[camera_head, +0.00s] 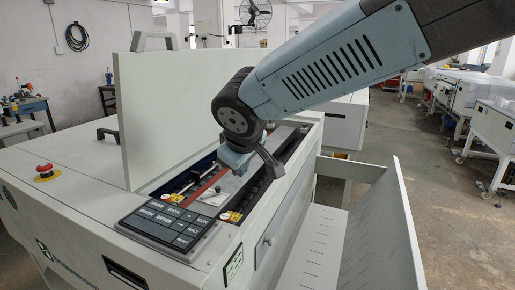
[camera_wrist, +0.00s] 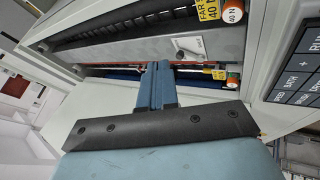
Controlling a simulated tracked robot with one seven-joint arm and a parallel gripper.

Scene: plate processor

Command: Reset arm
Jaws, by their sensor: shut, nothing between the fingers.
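My gripper (camera_head: 236,165) hangs at the end of my arm, over the open top of the plate processor (camera_head: 75,190). In the wrist view its blue fingers (camera_wrist: 158,66) are together with nothing between them. They point toward the slot with the dark rollers (camera_wrist: 130,30). The keypad panel (camera_head: 168,227) lies at the near end of the opening, in front of and left of my gripper. I cannot tell the exact gap between the fingertips and the parts below.
The raised lid (camera_head: 160,115) stands upright left of my arm. A red emergency button (camera_head: 45,170) sits on the left top. A slotted metal tray (camera_head: 318,245) with a tall side wall (camera_head: 390,225) is on the right. Open floor (camera_head: 445,200) lies farther right.

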